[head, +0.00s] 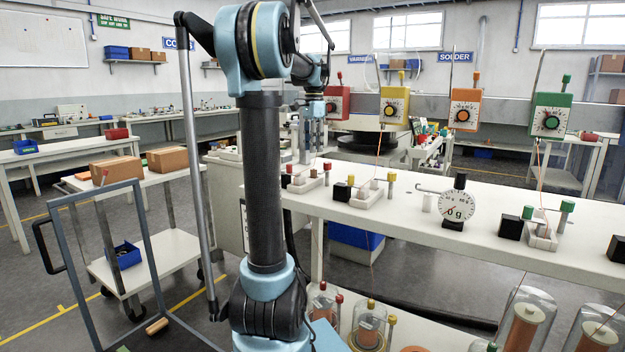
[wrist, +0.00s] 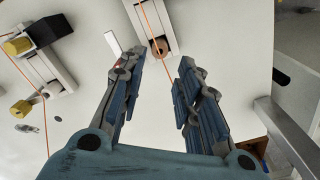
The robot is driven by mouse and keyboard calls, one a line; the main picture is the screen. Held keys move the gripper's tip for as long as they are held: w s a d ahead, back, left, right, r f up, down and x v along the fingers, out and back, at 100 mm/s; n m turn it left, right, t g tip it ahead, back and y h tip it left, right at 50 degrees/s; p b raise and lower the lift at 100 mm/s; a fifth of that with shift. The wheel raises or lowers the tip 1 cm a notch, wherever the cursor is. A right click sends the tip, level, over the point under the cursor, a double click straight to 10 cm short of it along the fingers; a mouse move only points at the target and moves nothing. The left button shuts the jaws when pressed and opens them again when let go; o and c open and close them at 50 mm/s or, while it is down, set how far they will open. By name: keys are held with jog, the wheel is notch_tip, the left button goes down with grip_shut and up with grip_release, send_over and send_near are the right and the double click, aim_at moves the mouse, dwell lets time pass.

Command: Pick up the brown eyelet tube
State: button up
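In the wrist view a small brown round piece (wrist: 160,47), which looks like the brown eyelet tube, sits at the end of a white block (wrist: 157,22). An orange wire (wrist: 150,30) runs over the block and past the piece. My gripper (wrist: 160,60) is open and empty, its two blue-padded fingers apart on either side of the wire, with the brown piece beyond, between the tips.
In the wrist view a white piece (wrist: 112,42) lies left of the block, and a black and yellow piece (wrist: 30,40) sits farther left. In the head view a round dial gauge (head: 457,208) stands mid-bench. Coloured boxes, including a green one (head: 550,114), stand behind.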

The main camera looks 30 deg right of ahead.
aim_at(313, 169)
jog(key=shift+w+f, duration=0.15)
jog(key=shift+f, duration=4.6)
jog(key=shift+c, duration=0.5)
grip_shut()
